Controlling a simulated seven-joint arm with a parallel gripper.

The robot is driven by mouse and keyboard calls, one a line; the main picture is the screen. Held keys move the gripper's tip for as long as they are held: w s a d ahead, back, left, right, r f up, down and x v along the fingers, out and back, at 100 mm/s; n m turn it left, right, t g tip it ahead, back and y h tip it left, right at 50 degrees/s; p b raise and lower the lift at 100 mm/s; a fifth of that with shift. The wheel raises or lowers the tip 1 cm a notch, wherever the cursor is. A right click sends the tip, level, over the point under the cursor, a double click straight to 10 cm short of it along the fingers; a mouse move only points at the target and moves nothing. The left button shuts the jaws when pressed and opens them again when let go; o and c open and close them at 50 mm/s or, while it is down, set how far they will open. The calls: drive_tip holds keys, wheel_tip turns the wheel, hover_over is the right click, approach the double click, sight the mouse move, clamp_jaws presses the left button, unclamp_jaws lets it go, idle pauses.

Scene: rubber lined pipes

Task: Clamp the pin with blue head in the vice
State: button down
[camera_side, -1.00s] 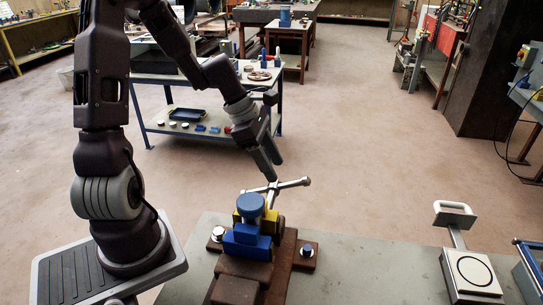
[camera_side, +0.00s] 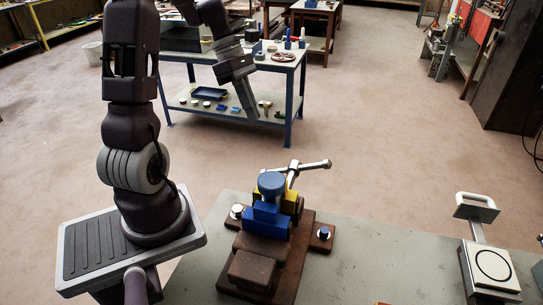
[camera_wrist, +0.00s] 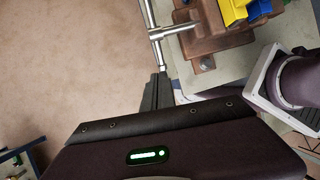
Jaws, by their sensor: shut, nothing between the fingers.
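The pin with blue head (camera_side: 271,183) stands upright at the vice (camera_side: 264,255), its head above the blue jaw block (camera_side: 266,222) and the yellow jaw block (camera_side: 289,199). Its shaft is hidden, so I cannot tell how tightly it is held. The vice's metal handle (camera_side: 310,167) sticks out at the back; it also shows in the wrist view (camera_wrist: 158,34). My gripper (camera_side: 251,112) is shut and empty, raised behind the vice and apart from the handle. In the wrist view, its fingers (camera_wrist: 157,88) point towards the handle side of the vice.
The vice sits on a grey worktop (camera_side: 365,265). A flat device with a white handle (camera_side: 490,268) lies at the right. A blue-framed workbench (camera_side: 285,67) with tools stands behind. The worktop between the vice and the device is mostly clear.

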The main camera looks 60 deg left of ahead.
drive_tip(key=x, duration=1.3)
drive_tip(key=shift+f, duration=0.5)
drive_tip(key=shift+f, duration=0.55)
drive_tip(key=shift+w+d+f, duration=0.1)
drive_tip(key=shift+d+f, duration=0.1)
drive_tip(key=shift+f, duration=0.85)
drive_tip(key=shift+w+d+f, duration=0.5)
drive_tip(key=shift+w+f, duration=0.05)
drive_tip(key=shift+f, duration=0.2)
drive_tip(key=shift+w+d+f, duration=0.45)
drive_tip(key=shift+w+f, duration=0.05)
drive_tip(key=shift+f, duration=0.3)
drive_tip(key=shift+d, duration=0.1)
